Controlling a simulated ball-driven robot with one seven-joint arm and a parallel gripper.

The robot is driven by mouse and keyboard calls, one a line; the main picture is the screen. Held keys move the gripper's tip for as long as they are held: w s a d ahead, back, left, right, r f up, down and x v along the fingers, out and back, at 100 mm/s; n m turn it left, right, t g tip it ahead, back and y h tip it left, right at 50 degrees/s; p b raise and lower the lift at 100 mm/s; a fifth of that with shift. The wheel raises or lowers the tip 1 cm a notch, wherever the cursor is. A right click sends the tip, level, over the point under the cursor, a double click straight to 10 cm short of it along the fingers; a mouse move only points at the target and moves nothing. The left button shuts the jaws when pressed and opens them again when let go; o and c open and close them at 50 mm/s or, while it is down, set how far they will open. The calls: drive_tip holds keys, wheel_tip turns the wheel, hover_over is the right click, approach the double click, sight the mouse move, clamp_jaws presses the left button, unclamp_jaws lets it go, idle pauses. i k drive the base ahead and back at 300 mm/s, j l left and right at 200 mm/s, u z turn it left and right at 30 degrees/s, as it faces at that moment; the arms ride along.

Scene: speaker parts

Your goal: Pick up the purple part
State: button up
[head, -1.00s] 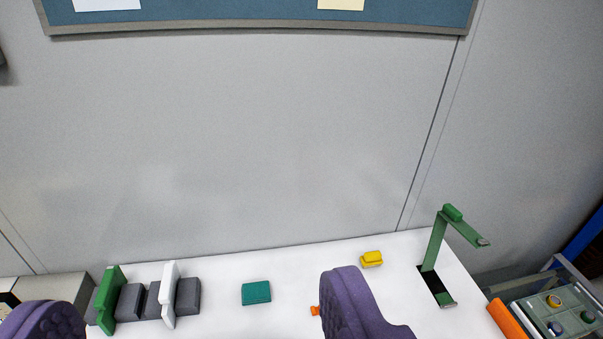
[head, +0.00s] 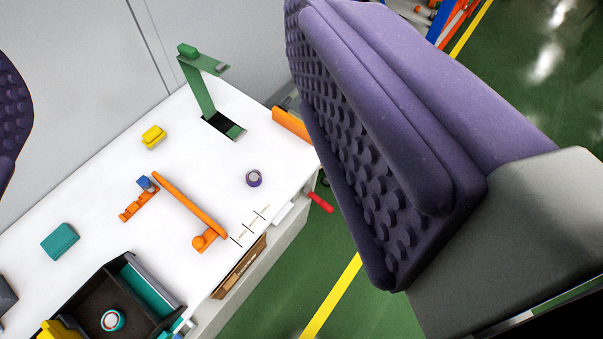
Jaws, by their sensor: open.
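The purple part (head: 254,178) is a small round piece with a purple ring and a pale top. It stands on the white table near its right edge, apart from other things. My gripper (head: 165,140) has two purple studded finger pads. One pad fills the right of the view and the other shows at the left edge. The jaws are wide open with nothing between them. The purple part appears in the gap between the pads, farther off on the table.
An orange bar (head: 190,205) and a small orange piece (head: 138,205) lie left of the part. A green stand (head: 200,90) rises behind. A yellow block (head: 153,136), a teal block (head: 60,242) and a dark bin (head: 95,298) holding a teal round piece (head: 112,320) are also on the table.

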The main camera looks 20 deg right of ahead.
sight(254, 178)
drive_tip(key=k+u, duration=0.25)
drive_tip(key=u, duration=0.2)
drive_tip(key=k+u, duration=0.2)
drive_tip(key=u, duration=0.2)
drive_tip(key=k+u, duration=0.25)
drive_tip(key=u, duration=0.2)
drive_tip(key=z, duration=1.25)
drive_tip(key=i+l+u, duration=0.25)
drive_tip(key=i, duration=0.3)
drive_tip(key=i+l+u, duration=0.2)
drive_tip(key=i+l, duration=0.25)
drive_tip(key=i, duration=0.25)
drive_tip(key=i+l+u, duration=0.2)
drive_tip(key=i+l, duration=0.35)
drive_tip(key=i, duration=0.1)
